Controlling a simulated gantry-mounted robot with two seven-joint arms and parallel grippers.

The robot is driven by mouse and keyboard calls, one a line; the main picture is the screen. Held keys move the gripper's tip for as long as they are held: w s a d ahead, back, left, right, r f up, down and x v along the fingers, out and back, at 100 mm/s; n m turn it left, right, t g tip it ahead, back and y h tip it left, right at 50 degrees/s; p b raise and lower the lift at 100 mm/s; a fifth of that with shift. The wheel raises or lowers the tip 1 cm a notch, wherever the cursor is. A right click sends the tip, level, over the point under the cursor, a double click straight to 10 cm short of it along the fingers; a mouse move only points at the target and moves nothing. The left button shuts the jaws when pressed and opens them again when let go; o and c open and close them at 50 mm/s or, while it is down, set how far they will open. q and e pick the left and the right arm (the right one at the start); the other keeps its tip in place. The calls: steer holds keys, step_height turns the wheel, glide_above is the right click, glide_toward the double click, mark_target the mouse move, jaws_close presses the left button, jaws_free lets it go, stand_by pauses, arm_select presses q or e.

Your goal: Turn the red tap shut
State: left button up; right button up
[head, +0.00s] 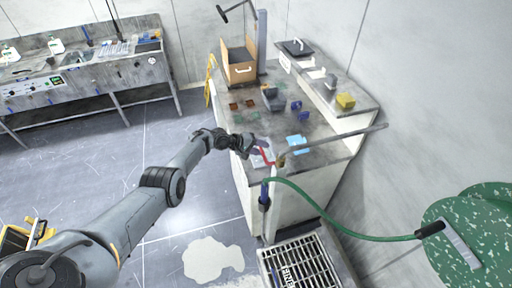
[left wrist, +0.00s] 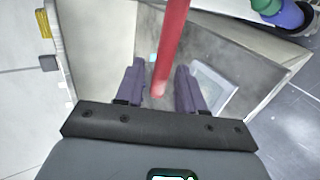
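The red tap (head: 267,155) is a lever handle by a metal pipe at the near corner of the workbench. In the left wrist view the red lever (left wrist: 171,45) comes down from the top edge and its end lies between my two fingers. My left gripper (head: 259,146) is at the lever in the head view. In the left wrist view my left gripper (left wrist: 159,86) is open, with a gap visible on both sides of the lever. The valve body is small and partly hidden in the head view. My right gripper is not in view.
A metal pipe (head: 335,140) reaches right above the bench, and a green hose (head: 345,231) runs to a green speckled disc (head: 485,225). The workbench (head: 318,152) carries a cardboard box (head: 238,71), a yellow block (head: 345,101) and small parts. A floor grate (head: 299,265) lies below.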

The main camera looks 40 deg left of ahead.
arm_select(q)
steer(key=shift+s+a+r, duration=0.15)
steer(key=shift+s+r, duration=0.05)
steer(key=shift+r, duration=0.05)
steer(key=p+v, duration=0.5)
steer(key=v, duration=0.5)
steer(key=shift+s, duration=0.1)
